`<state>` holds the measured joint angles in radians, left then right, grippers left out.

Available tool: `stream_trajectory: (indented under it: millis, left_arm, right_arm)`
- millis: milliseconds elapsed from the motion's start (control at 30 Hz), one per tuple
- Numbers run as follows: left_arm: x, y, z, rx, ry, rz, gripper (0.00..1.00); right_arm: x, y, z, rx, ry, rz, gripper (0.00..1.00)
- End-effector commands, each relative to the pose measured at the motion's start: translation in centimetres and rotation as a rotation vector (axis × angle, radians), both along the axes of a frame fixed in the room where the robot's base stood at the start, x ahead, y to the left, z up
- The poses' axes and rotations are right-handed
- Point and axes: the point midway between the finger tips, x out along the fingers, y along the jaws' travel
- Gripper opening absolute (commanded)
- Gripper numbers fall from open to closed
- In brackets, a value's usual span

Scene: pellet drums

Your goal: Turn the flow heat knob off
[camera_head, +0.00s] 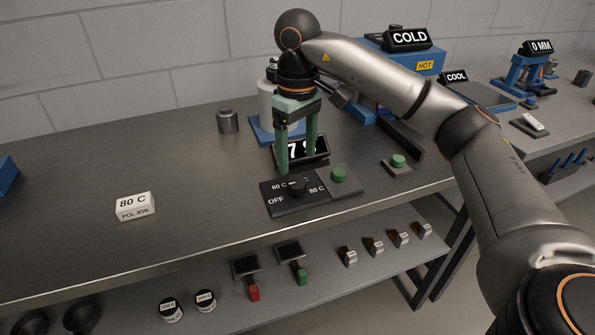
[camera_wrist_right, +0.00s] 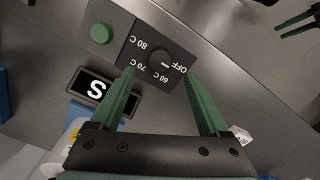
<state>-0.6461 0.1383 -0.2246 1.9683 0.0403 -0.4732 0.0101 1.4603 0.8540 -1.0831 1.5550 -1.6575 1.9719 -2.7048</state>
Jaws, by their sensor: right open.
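The flow heat knob (camera_head: 297,188) is a black round knob on a dark panel (camera_head: 273,205) marked OFF, 60 C and 80 C. In the right wrist view the knob (camera_wrist_right: 159,57) has a white mark that appears to face 60 C, and a 70 C label also shows. My right gripper (camera_head: 297,164) points down above and slightly behind the knob, open and empty, its green fingers apart. In the right wrist view its fingertips (camera_wrist_right: 159,70) lie on either side of the knob. Part of my left gripper (camera_wrist_right: 292,24) shows at the upper right there.
A green button (camera_head: 339,174) sits right of the knob. A display (camera_head: 318,158) stands behind the panel, partly hidden by my fingers. Another green button (camera_head: 398,161) is farther right. An 80 C sign (camera_head: 135,206) stands left; bench between is clear.

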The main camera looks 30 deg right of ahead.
Motion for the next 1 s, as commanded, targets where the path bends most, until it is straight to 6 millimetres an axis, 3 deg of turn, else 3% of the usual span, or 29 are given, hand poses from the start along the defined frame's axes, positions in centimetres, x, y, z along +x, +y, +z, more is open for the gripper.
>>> stream_trajectory:
  millis: [100,300,1000]
  left_arm:
    - [0.0,0.2,0.3,0.003,-0.001,0.004,0.50]
    - [-0.3,0.6,0.7,0.008,-0.002,0.011,0.50]
    - [-0.8,0.7,0.4,0.008,0.009,0.014,0.50]
  right_arm:
    - [0.1,0.0,2.6,0.001,-0.004,0.000,0.79]
    - [0.0,0.0,4.8,0.000,-0.001,0.000,0.79]
    - [0.0,0.0,5.0,0.001,0.000,0.000,0.79]
